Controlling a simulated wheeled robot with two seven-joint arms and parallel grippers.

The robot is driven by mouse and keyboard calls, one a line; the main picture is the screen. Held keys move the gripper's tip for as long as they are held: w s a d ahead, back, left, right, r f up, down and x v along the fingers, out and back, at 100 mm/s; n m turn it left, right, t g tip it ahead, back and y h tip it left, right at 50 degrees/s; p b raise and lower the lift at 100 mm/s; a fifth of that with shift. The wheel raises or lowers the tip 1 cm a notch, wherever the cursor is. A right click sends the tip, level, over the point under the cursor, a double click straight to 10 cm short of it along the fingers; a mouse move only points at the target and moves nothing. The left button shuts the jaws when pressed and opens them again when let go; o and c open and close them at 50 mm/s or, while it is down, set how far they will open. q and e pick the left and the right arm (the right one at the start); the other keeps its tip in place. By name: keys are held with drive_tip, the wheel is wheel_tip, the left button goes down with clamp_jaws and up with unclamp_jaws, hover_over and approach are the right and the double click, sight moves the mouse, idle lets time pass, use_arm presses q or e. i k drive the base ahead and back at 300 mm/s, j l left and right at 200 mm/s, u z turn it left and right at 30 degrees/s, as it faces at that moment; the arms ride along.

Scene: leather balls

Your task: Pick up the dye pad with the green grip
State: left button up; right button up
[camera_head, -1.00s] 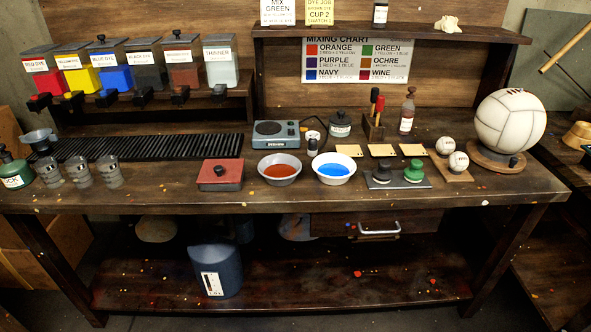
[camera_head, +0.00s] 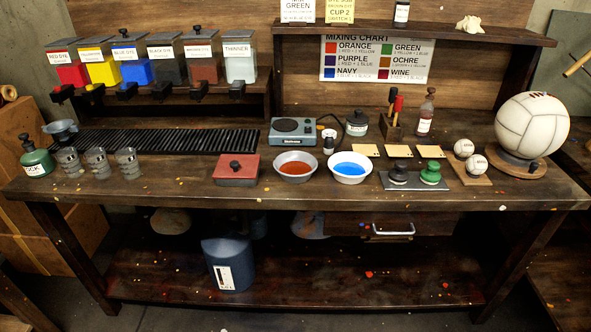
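The dye pad with the green grip (camera_head: 430,173) stands upright on a flat grey tray (camera_head: 413,186) at the right front of the workbench. A second pad with a dark grip (camera_head: 398,173) stands just left of it on the same tray. Neither of my grippers is in the head view.
A bowl of blue dye (camera_head: 350,168) and a bowl of orange-red dye (camera_head: 295,167) stand left of the tray. Two small balls (camera_head: 476,163) and a large white ball (camera_head: 532,125) are to its right. Tan cards (camera_head: 398,151) lie behind it. The bench front edge (camera_head: 300,203) is clear.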

sight(430, 175)
drive_tip(key=i+j+z, duration=0.35)
drive_tip(key=j, duration=0.3)
drive_tip(key=i+j+z, duration=0.15)
drive_tip(key=i+j, duration=0.15)
drive_tip(key=i+j+z, duration=0.2)
drive_tip(key=j, duration=0.3)
